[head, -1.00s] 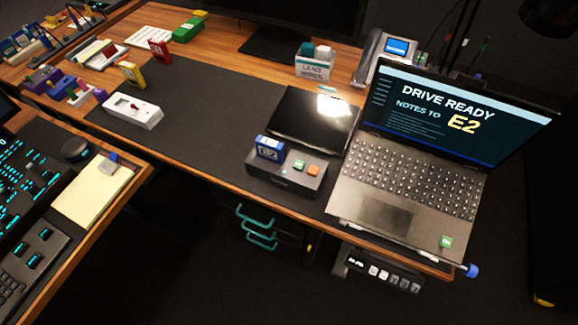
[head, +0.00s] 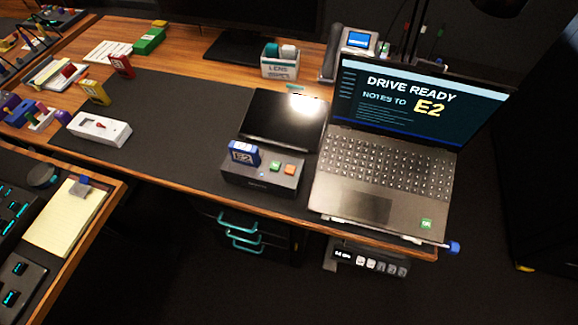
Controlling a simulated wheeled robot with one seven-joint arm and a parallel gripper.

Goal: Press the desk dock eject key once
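The desk dock (head: 258,186) is a dark box on the black desk mat, left of the laptop. A blue cartridge (head: 244,153) stands upright in its left part. On its top right are a green key (head: 274,166) and an orange key (head: 290,170); their markings are too small to read, so I cannot tell which is the eject key. My gripper is not in view.
A white device with a red switch (head: 99,129) lies on the mat's left. Yellow (head: 95,92) and red (head: 122,66) cartridges stand behind it. A dark tablet (head: 282,118) lies behind the dock. The mat (head: 180,115) is clear between the white device and dock.

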